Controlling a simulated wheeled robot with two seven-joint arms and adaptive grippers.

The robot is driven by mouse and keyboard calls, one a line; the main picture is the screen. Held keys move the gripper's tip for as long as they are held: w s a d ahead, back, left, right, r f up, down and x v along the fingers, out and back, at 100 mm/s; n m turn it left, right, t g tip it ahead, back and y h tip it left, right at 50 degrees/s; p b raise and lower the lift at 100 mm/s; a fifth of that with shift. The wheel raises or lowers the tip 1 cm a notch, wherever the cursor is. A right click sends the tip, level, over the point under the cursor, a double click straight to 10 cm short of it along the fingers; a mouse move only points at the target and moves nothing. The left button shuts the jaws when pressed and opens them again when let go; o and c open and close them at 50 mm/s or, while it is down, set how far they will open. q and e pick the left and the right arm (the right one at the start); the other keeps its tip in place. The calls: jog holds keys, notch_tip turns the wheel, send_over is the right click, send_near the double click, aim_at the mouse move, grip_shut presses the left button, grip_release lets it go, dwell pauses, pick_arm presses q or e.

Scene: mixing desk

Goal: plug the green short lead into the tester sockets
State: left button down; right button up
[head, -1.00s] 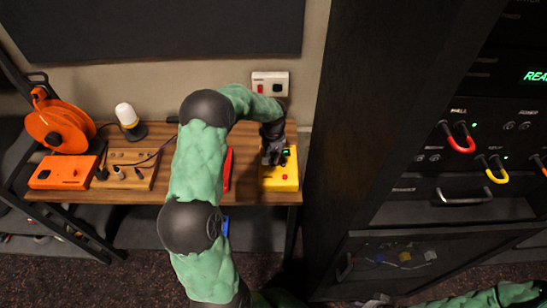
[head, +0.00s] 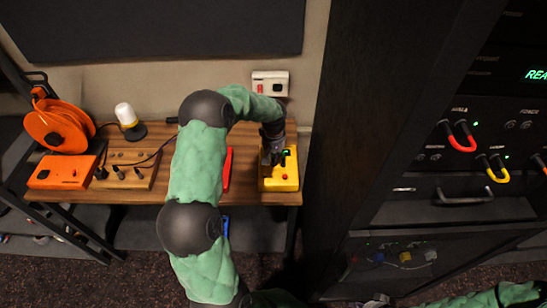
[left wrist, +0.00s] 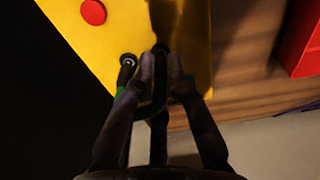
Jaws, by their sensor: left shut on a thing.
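My left gripper (head: 274,160) is over the tester's left part, pointing down. In the left wrist view its fingers (left wrist: 163,72) are close together on the green short lead (left wrist: 150,108), which shows as a thin green curve. Dark plug or socket parts show beside and beyond the fingertips; I cannot tell whether the plugs are seated.
A red object (head: 228,168) lies left of the tester. Further left are a wooden board with dark plugs (head: 128,178), an orange box (head: 62,173), an orange reel (head: 58,126) and a lamp (head: 127,117). A tall dark rack (head: 375,120) stands close on the right.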

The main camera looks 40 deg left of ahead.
pick_arm(q)
jog(key=shift+f+b, duration=0.35)
jog(key=shift+f, duration=0.2)
jog(key=c, duration=1.2)
grip_release()
notch_tip(320, 180, up, 12)
jog(key=shift+d+r, duration=0.1)
